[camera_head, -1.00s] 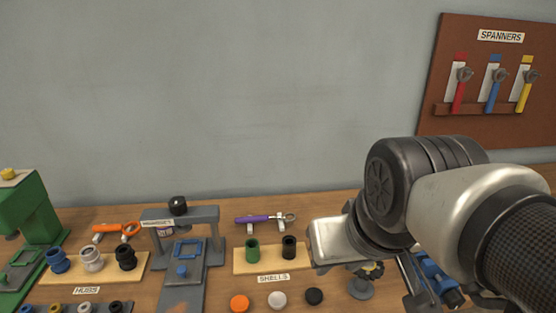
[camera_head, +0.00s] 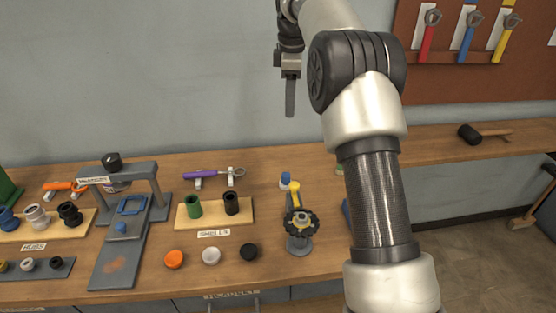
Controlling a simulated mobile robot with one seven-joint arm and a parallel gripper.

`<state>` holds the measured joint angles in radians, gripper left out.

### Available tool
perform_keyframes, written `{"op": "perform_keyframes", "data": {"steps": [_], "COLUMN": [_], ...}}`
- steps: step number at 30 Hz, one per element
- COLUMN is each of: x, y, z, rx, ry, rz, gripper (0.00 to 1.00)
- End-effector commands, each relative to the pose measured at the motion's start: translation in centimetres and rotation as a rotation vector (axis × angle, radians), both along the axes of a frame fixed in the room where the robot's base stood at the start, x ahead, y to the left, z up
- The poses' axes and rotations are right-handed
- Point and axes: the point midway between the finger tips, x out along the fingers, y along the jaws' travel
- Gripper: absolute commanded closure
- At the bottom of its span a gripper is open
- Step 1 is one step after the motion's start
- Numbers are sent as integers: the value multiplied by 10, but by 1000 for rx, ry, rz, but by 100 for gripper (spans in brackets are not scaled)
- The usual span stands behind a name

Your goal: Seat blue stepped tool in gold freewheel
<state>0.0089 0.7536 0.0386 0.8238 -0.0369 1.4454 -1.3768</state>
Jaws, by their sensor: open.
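A dark toothed wheel with a gold centre, apparently the gold freewheel (camera_head: 300,223), sits on a grey round stand on the bench, right of the shells. A small blue piece (camera_head: 285,180) stands behind it and may be the blue stepped tool; its steps are too small to make out. A yellow upright piece (camera_head: 294,198) stands between them. My gripper (camera_head: 290,112) is high above the bench near the wall, pointing down, open and empty. It is seen edge-on, so the gap between its fingers is hidden.
A shells board (camera_head: 243,214), three round caps and a grey headset press (camera_head: 160,190) stand to the left. A purple-handled tool (camera_head: 200,174) lies behind. My arm hides part of the bench on the right. A mallet (camera_head: 470,134) lies far right.

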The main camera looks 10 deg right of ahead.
Motion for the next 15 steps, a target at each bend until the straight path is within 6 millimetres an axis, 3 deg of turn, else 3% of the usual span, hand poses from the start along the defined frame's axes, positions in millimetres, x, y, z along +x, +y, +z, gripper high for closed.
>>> {"op": "perform_keyframes", "data": {"steps": [1,6,9,15], "x": [16,41,46,47], "y": [0,-3,-5,-6], "z": [-29,-97,-123,-153], "rx": [-6,-16,-17,-17], "ry": [26,85,106,120], "rz": [71,288,370,437], "gripper": [52,52,52,52]}}
